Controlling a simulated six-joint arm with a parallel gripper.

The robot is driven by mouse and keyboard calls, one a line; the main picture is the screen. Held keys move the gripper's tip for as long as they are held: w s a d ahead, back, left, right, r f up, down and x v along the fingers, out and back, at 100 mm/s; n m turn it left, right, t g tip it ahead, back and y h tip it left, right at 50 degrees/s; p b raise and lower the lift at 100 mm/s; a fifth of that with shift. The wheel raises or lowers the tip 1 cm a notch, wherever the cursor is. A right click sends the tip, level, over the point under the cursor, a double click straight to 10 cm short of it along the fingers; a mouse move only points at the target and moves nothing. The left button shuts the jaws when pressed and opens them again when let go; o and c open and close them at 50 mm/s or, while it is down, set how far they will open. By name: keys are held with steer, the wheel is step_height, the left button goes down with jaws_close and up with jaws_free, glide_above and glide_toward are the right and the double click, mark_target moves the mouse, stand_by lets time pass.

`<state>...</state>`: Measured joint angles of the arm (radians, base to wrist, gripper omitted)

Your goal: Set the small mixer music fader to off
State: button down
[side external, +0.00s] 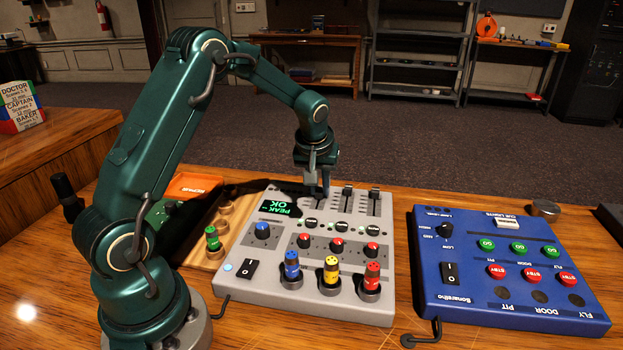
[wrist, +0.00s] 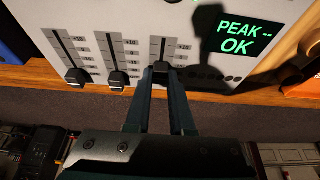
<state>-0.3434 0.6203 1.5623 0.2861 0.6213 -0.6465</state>
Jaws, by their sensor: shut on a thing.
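The small grey mixer (side external: 300,262) lies on the wooden desk, with its lit display reading "PEAK OK" upside down in the side view; the display is upright in the wrist view (wrist: 242,36). It has three sliding faders. My gripper (side external: 316,192) points down at the leftmost fader in the side view. In the wrist view my gripper (wrist: 161,73) is shut on that fader's dark cap (wrist: 161,66), which sits at the lower end of its slot, beside the display. I cannot read which fader is music.
The other two fader caps, a middle one (wrist: 117,80) and an outer one (wrist: 76,76), stand close beside. Coloured plugs (side external: 331,272) rise from the mixer's near edge. A blue control box (side external: 500,298) stands right; a wooden tray (side external: 208,252) with a green plug lies left.

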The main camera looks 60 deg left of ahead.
mark_target(320, 189)
steer(key=shift+w+a, duration=1.1)
steer(key=c, duration=0.8)
jaws_free()
steer(key=shift+o, duration=0.2)
steer(key=shift+v, duration=2.6)
